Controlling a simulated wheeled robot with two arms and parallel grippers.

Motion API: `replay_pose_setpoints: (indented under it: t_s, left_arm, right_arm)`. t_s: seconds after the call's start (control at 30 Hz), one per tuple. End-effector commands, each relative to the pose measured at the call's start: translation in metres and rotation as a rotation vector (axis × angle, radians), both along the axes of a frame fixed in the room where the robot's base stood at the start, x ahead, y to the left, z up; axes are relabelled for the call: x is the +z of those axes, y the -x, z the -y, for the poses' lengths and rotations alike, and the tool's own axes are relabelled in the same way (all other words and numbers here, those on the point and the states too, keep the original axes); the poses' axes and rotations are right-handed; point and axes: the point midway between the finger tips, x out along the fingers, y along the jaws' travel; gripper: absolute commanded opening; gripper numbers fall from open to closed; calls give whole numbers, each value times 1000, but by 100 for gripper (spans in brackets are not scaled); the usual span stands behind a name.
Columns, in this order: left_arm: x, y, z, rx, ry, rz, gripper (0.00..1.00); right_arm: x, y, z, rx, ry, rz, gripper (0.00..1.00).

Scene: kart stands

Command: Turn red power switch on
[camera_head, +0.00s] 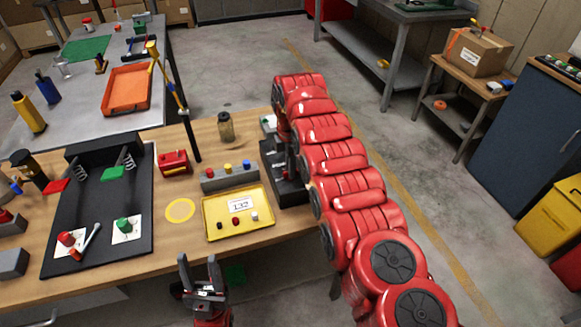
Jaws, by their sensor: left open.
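No part is clearly readable as the red power switch. Red candidates on the wooden bench (115,274) are a small red box (173,163) and a red knob (67,239) on a white plate of the black board (97,205). My left gripper (202,268) is open and empty, fingers up, in front of the bench's near edge and apart from these. My right arm reaches over the bench's right end. Its gripper is at the dark device (290,193) there, largely hidden by the arm; I cannot tell its jaws or contact.
A yellow tray (238,228) and a grey block with colored buttons (230,180) sit mid-bench. A jar (226,128) stands behind them, and a dark pole with a yellow part (168,80) rises near the back edge.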

Motion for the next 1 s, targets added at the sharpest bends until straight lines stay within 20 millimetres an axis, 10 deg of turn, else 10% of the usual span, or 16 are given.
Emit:
replay_pose_setpoints:
  t_s: [1.0]
  left_arm:
    - [-24,0,0,0,0,0,50]
  right_arm:
    - [1,-1,0,-390,-3,4,0]
